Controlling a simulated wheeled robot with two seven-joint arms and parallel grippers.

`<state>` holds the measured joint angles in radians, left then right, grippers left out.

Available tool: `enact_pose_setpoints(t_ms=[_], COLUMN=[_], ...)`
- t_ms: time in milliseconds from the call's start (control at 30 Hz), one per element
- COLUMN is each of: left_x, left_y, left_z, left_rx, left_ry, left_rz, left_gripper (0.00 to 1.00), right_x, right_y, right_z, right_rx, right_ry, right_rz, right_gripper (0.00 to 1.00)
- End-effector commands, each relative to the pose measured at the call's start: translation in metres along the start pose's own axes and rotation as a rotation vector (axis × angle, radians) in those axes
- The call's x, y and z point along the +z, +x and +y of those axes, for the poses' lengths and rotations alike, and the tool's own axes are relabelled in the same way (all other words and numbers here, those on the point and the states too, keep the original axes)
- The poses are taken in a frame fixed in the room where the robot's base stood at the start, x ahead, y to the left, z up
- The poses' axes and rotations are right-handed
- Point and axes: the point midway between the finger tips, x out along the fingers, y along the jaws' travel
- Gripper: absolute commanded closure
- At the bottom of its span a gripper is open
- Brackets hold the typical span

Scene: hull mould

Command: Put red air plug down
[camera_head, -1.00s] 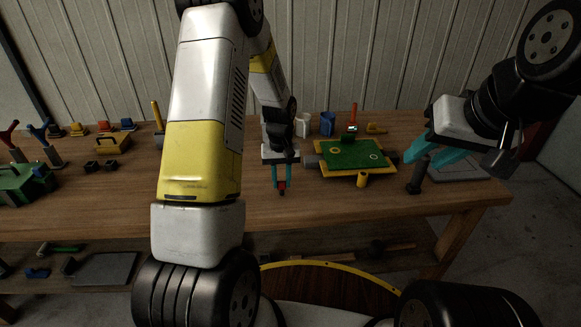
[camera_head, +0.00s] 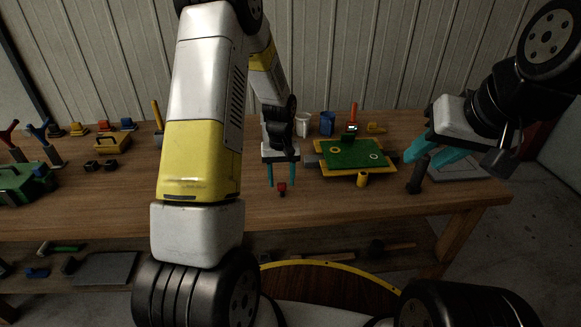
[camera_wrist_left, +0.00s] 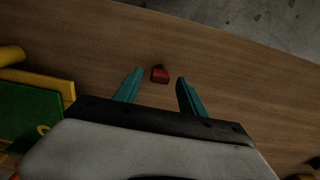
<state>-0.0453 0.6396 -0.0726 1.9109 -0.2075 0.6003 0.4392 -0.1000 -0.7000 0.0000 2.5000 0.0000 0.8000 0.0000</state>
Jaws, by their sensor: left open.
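The red air plug (camera_head: 282,187) rests on the wooden bench top, near the front edge, left of the green board. It also shows in the left wrist view (camera_wrist_left: 160,75), a small red block with a dark part, just beyond the gap between the fingertips. My left gripper (camera_head: 283,184) is open, its teal fingers (camera_wrist_left: 157,74) apart on both sides of the plug and not touching it. My right gripper (camera_head: 424,156) is at the right, its teal fingers beside the top of a dark upright tool (camera_head: 416,178); whether they grip it is unclear.
A green board on a yellow frame (camera_head: 355,154) lies right of my left gripper, with a yellow cylinder (camera_head: 362,180) in front. White (camera_head: 303,124) and blue (camera_head: 327,123) cups stand behind.

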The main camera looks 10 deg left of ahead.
Motion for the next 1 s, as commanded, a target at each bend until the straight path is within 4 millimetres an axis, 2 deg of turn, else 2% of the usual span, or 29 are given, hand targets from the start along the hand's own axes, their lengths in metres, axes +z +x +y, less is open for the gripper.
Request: enact_pose_setpoints(t_ms=[400,700,767,867,1000], left_x=[-0.001,0.004,0.011,0.030,0.072], left_y=[-0.086,-0.121,-0.136,-0.171,-0.224], left_z=[0.001,-0.001,-0.002,-0.006,-0.015], left_rx=[0.002,0.011,0.025,0.062,0.122], left_ry=[0.000,0.007,0.016,0.045,0.103], left_rz=[0.004,0.014,0.032,0.081,0.172], left_gripper=[0.52,0.52,0.52,0.52,0.52], right_x=[0.000,0.000,0.000,0.000,0.000], right_y=[0.000,0.000,0.000,0.000,0.000], right_z=[0.000,0.000,0.000,0.000,0.000], right_rx=[0.000,0.000,0.000,0.000,0.000], right_ry=[0.000,0.000,0.000,0.000,0.000], right_rz=[0.000,0.000,0.000,0.000,0.000], right_gripper=[0.64,0.64,0.64,0.64,0.64])
